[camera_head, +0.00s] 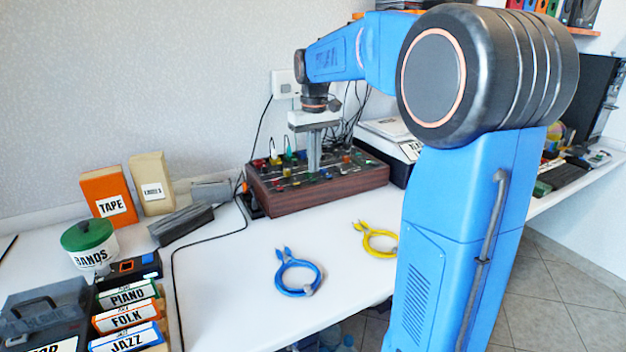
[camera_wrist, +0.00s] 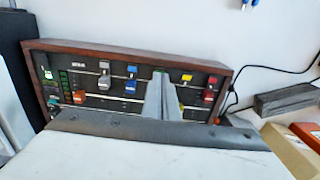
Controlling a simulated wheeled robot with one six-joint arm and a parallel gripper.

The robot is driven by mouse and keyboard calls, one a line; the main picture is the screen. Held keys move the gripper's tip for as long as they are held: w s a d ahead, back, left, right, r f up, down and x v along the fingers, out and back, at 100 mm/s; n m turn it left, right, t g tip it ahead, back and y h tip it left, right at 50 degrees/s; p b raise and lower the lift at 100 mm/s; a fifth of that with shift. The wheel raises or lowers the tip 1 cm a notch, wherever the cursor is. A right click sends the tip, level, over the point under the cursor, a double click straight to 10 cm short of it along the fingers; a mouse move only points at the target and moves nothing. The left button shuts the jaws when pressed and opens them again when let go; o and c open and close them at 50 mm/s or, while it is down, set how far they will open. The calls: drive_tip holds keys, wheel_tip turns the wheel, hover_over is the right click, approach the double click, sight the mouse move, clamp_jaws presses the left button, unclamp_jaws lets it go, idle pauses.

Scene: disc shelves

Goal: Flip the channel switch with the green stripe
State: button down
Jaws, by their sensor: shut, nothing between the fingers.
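The mixer console (camera_head: 318,192) is a wood-sided box with a dark panel of coloured knobs and switches. It stands on the white table against the wall. My gripper (camera_head: 314,166) points down at the panel, fingers together and empty. In the wrist view the console frame (camera_wrist: 130,51) runs across the picture and my gripper (camera_wrist: 163,100) covers part of the panel between the blue switch (camera_wrist: 130,87) and the red switch (camera_wrist: 208,97). A green stripe on a switch cannot be made out; that column is hidden by my fingers. Whether the fingertips touch anything cannot be told.
Blue headphones-like ring (camera_head: 299,278) and yellow ring (camera_head: 379,240) lie on the table in front. A white turntable-like box (camera_head: 400,135) stands right of the console. A grey block (camera_head: 181,225), an orange TAPE box (camera_head: 109,194) and a BANDS tin (camera_head: 90,243) are at left.

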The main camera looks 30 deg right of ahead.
sight(314, 180)
drive_tip(key=shift+r, duration=2.05)
drive_tip(key=shift+s, duration=0.1)
